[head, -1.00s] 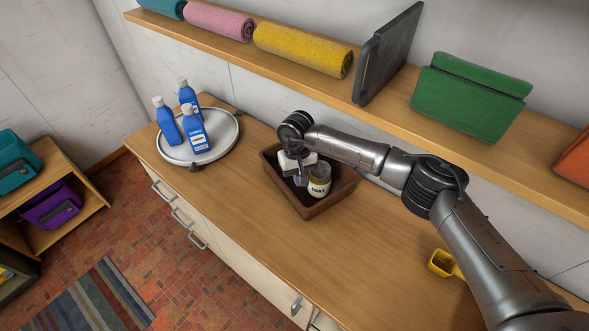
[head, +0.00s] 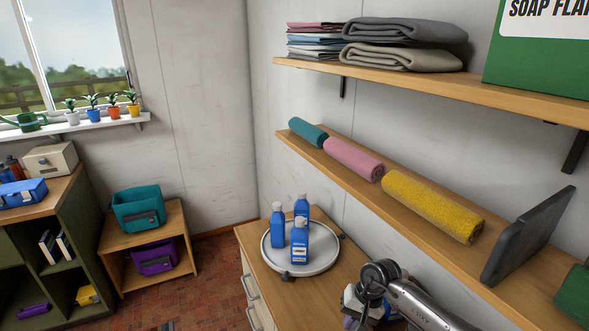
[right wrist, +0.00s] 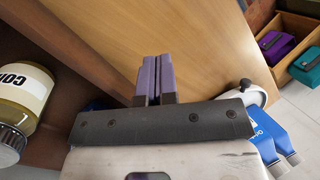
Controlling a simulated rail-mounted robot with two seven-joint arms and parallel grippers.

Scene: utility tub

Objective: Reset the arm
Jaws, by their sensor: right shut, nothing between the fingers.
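My right gripper (head: 352,320) shows at the bottom of the head view, partly cut off by the lower edge. In the right wrist view its two purple fingers (right wrist: 155,65) are pressed together with nothing between them. A jar (right wrist: 30,95) with a white label and yellowish contents is at the left of that view, beside the gripper and apart from the fingers. A brown tub (right wrist: 75,50) shows around the jar's side of the view. My left gripper is in neither view.
Blue bottles (head: 300,240) stand on a round white turntable (head: 318,262) on the wooden counter. A shelf (head: 400,215) with rolled towels and a dark board runs above the right arm. A higher shelf (head: 430,77) holds folded cloths. Bins stand on a low unit (head: 185,235) at left.

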